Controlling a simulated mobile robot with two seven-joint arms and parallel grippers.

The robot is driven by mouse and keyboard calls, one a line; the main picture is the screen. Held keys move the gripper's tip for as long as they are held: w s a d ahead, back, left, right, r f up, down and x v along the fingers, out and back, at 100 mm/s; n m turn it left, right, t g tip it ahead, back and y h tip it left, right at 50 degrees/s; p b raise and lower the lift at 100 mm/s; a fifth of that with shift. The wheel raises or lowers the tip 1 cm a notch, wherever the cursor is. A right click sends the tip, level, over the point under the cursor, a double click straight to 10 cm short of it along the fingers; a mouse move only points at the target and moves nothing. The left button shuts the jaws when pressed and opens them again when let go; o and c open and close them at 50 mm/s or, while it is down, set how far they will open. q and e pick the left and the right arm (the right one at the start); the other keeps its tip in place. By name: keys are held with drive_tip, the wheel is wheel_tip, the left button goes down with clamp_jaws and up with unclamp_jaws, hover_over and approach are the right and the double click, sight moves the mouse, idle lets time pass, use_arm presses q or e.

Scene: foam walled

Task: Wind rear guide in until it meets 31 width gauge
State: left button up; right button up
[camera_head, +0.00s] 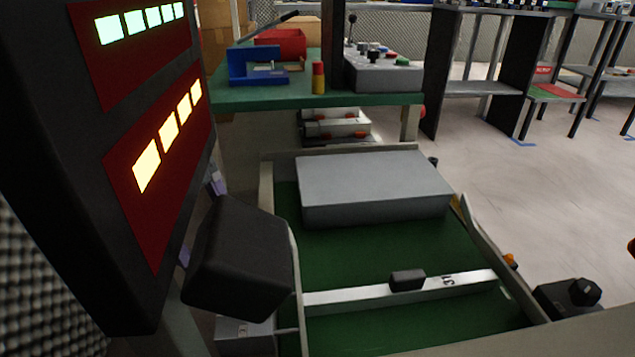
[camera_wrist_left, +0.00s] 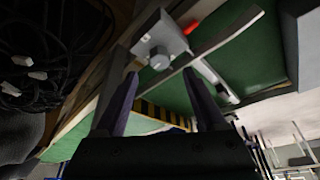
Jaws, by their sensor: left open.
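A pale bar marked 31, the width gauge (camera_head: 350,295), lies across the green belt with a black grip on top. Its left end is at or near a thin left guide rail (camera_head: 300,320). Its right end is close to the right rail (camera_head: 492,238); I cannot tell whether either end touches, or which rail is the rear guide. In the left wrist view, a round grey knob (camera_wrist_left: 160,61) on a pale housing (camera_wrist_left: 158,38) sits between or just beyond the purple fingertips of my open left gripper (camera_wrist_left: 161,75). Contact is unclear. My right gripper is not in view.
A grey box (camera_head: 375,185) lies on the belt behind the gauge. A black panel (camera_head: 60,150) with lit squares stands close at left. A black knob (camera_head: 582,293) is at lower right. A green table (camera_head: 310,97) stands behind. Open floor is at right.

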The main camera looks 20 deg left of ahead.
use_arm(q)
drive_tip(key=b+x, duration=0.2)
drive_tip(key=x, duration=0.4)
drive_tip(key=shift+r, duration=0.1)
clamp_jaws()
idle(0.4)
